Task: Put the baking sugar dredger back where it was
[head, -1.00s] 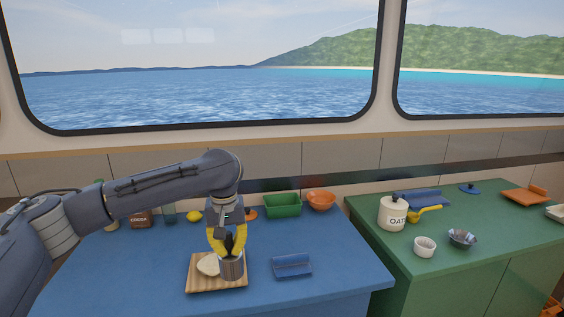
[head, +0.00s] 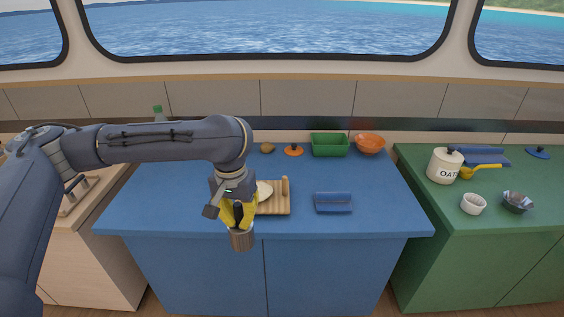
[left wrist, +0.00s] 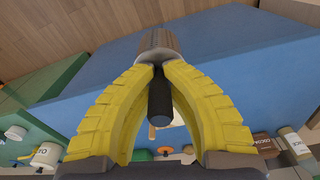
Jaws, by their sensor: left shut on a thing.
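The sugar dredger (head: 241,240) is a brownish-grey metal cylinder with a dark upright part. My left gripper (head: 238,222) has its yellow fingers shut on that dark part, and the dredger hangs upright below them. In the head view it appears over the front edge of the blue counter (head: 190,205), just in front of the wooden board. In the left wrist view the dredger (left wrist: 158,42) shows beyond the fingertips of the gripper (left wrist: 160,70), with its dark part between the fingers. My right gripper is not in view.
A wooden board (head: 277,208) with a pale round piece (head: 265,190) lies behind the gripper, partly hidden. A blue folded item (head: 333,203) lies to the right. A green bin (head: 329,145) and orange bowl (head: 370,144) stand at the back. The green counter (head: 430,220) is right.

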